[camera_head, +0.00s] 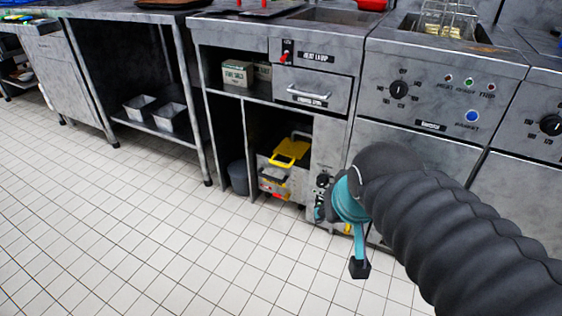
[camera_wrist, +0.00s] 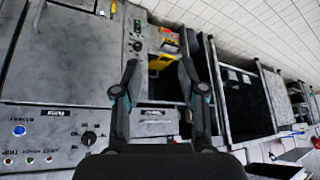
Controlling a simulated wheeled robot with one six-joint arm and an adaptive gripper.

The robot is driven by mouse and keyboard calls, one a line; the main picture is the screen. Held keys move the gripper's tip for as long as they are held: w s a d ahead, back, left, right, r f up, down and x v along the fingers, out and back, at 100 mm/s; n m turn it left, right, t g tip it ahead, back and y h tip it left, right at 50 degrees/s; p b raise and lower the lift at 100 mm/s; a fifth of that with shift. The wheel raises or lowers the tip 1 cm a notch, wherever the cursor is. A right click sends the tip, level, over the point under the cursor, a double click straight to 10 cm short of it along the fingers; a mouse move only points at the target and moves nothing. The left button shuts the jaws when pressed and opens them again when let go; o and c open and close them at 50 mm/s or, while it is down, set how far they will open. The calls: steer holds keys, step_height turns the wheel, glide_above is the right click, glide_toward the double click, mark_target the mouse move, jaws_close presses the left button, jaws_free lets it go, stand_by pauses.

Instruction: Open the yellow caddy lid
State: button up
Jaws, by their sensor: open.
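The yellow caddy lid (camera_head: 291,150) sits on a grey caddy (camera_head: 299,182) in the low open bay of the counter, near the floor. Its far side looks raised, but I cannot tell whether it is shut. The lid also shows in the wrist view (camera_wrist: 159,63), beyond and between my fingertips. My gripper (camera_head: 340,241) is open and empty, in front of the counter and to the right of the caddy, apart from it. In the wrist view the two fingers (camera_wrist: 158,78) are spread wide. Part of the caddy is hidden in the bay's shadow.
A dark bin (camera_head: 238,177) stands left of the caddy. A control panel with a knob (camera_head: 323,180) stands close on its right. A drawer (camera_head: 310,89) and a shelf with boxes (camera_head: 237,73) are above. The tiled floor (camera_head: 150,230) in front is clear.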

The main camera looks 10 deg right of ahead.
mark_target(279, 165)
steer(key=w+d+f+m+t+b, duration=0.1)
steer(key=w+f+m+t, duration=0.15)
steer(key=w, duration=0.95)
steer(key=w+d+f+m+t+b, duration=0.1)
steer(key=w+f+m, duration=0.25)
steer(key=w, duration=0.75)
steer(key=w+d+f+m+t+b, duration=0.1)
steer(key=w+f+m+t, duration=0.2)
steer(key=w, duration=0.9)
steer(key=w+f+m+t+y+b, duration=0.1)
steer(key=w+f+m, duration=0.3)
steer(key=f, duration=0.5)
steer(key=w+a+f+m+t+y+b, duration=0.1)
steer(key=w+f, duration=0.5)
steer(key=f, duration=0.4)
steer(key=w+f+m+t+y+b, duration=0.1)
steer(key=w+f+m, duration=0.3)
steer(key=f, duration=0.5)
steer(key=shift+n, duration=0.6)
steer(key=b+x, duration=0.1)
steer(key=x, duration=1.3)
steer(key=shift+w+r, duration=0.1)
steer(key=shift+r, duration=0.05)
jaws_close()
